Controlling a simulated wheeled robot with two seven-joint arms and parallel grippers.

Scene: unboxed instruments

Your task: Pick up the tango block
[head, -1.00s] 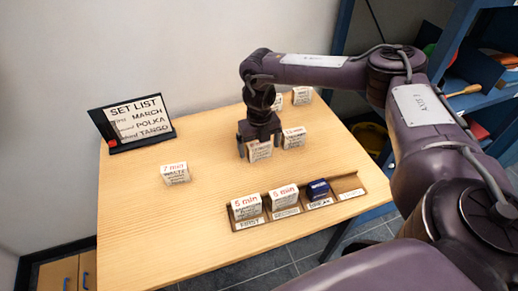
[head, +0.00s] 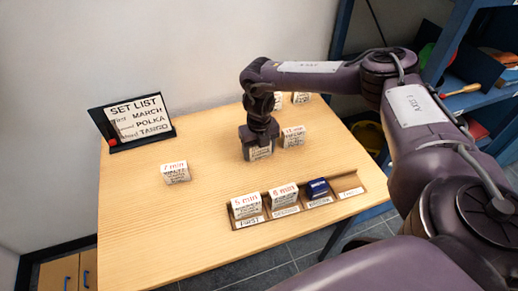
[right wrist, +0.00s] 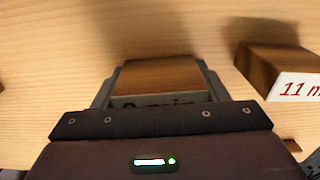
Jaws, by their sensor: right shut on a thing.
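My right gripper (head: 259,146) is lowered over a white-faced wooden block (head: 260,153) near the middle of the table. The gripper is shut on this block. In the right wrist view the block (right wrist: 158,77) sits between the two fingers, wooden top showing. Its red label is mostly hidden by the gripper body, so I cannot read its name. My left gripper is not in view. The set list sign (head: 136,121) at the back left reads March, Polka, Tango.
A block (head: 293,136) marked 11 min (right wrist: 297,86) stands close right of the gripper. Two more blocks (head: 301,97) stand behind. A 7 min block (head: 175,172) stands left. The front tray (head: 350,183) holds two blocks and a blue one; its rightmost slot is empty.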

